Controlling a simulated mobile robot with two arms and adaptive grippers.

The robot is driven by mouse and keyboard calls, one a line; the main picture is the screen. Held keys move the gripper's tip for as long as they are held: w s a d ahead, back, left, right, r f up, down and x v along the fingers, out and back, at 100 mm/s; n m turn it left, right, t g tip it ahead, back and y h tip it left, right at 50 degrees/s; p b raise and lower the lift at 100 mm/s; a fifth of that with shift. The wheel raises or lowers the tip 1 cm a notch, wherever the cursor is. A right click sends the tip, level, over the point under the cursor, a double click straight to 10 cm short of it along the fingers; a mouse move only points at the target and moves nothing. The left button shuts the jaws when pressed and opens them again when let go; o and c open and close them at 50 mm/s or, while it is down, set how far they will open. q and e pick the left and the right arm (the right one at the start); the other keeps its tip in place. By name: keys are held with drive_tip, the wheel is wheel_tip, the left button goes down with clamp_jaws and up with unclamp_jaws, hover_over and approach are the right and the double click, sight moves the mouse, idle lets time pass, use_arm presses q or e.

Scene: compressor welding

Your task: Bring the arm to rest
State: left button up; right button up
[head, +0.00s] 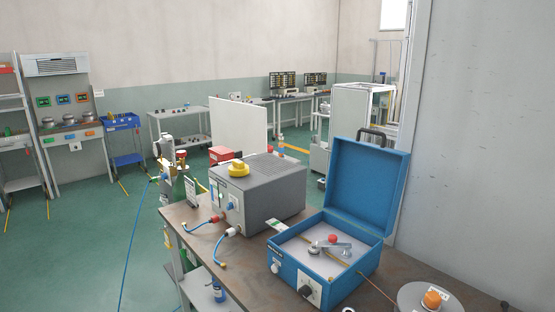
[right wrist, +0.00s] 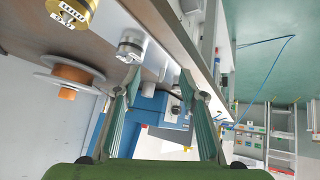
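My right gripper (right wrist: 160,80) shows in the right wrist view. Its two green-grey fingers are spread apart with nothing between them. Beyond the fingertips I see the work table's edge and part of the blue box (right wrist: 150,105), apart from the fingers. Neither of my arms nor grippers shows in the head view. My left gripper is not visible in any frame.
On the brown table (head: 185,216), the open-lidded blue box (head: 367,187) stands right of a grey unit (head: 272,190) with a yellow knob. A round grey part (head: 418,300) sits front right. The right wrist view shows a copper-colored spool (right wrist: 72,75) and brass cylinder (right wrist: 73,10).

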drive_tip(key=s+d+f+g, duration=0.1)
drive_tip(key=s+f+g, duration=0.1)
drive_tip(key=s, duration=0.5)
drive_tip(key=s+f+g, duration=0.2)
drive_tip(key=s+g, duration=0.1)
drive_tip(key=s, duration=0.5)
drive_tip(key=s+f+g+b, duration=0.1)
drive_tip(key=s+f+b, duration=0.15)
drive_tip(key=f, duration=1.45)
drive_tip(key=s+f+b, duration=0.1)
drive_tip(key=f+b, duration=0.3)
drive_tip(key=f, duration=1.4)
drive_tip(key=s+d+f+g+b, duration=0.1)
drive_tip(key=s+d+f+b, duration=0.2)
drive_tip(key=s+f, duration=1.3)
drive_tip(key=shift+f+n+g+y, duration=0.3)
drive_tip(key=shift+f+n, duration=0.1)
drive_tip(key=shift+f, duration=0.45)
